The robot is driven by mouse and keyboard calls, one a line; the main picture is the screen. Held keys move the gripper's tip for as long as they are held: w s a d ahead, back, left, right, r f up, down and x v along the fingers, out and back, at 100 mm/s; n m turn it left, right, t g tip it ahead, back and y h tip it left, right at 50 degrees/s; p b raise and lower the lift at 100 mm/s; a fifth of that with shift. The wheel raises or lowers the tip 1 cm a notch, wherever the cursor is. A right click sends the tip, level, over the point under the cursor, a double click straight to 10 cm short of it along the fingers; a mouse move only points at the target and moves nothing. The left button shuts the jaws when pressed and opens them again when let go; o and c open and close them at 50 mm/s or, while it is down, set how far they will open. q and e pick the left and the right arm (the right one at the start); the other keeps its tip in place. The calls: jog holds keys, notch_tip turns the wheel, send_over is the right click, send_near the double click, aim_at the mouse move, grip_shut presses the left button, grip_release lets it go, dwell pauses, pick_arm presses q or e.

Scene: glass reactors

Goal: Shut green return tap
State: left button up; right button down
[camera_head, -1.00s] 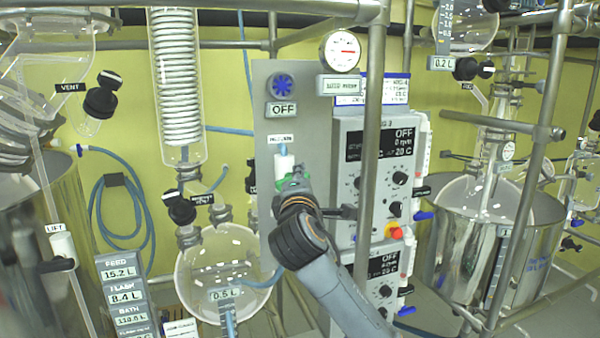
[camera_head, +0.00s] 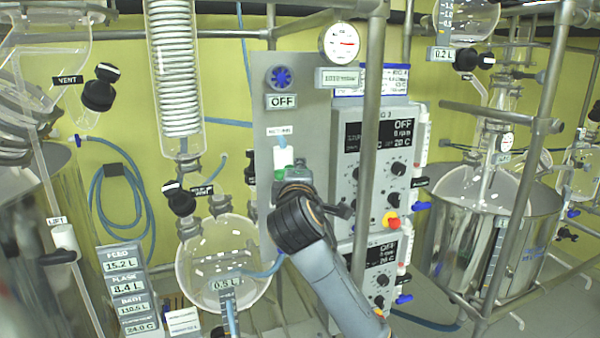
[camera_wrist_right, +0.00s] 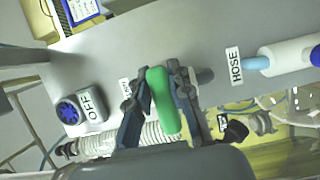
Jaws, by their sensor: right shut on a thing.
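The green return tap's handle (camera_wrist_right: 163,100) sits between the two fingers of my right gripper (camera_wrist_right: 160,82), which is shut on it. In the wrist view the handle stands nearly upright in the picture, roughly crosswise to the hose stub. In the head view a little green of the tap (camera_head: 284,173) shows below its white fitting (camera_head: 283,157) and the return label (camera_head: 279,131). My right gripper (camera_head: 292,187) hides most of the tap there. My left gripper is in neither view.
The grey panel (camera_head: 323,110) carries a blue knob (camera_head: 281,77) and an OFF display (camera_head: 282,102) above the tap. A vertical metal post (camera_head: 374,120) and a control box (camera_head: 396,140) stand close on the right. A glass flask (camera_head: 215,250) hangs at lower left.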

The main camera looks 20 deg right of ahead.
jog(key=c, duration=1.2)
grip_release()
jog(key=v, duration=1.2)
jog(key=shift+d, duration=0.1)
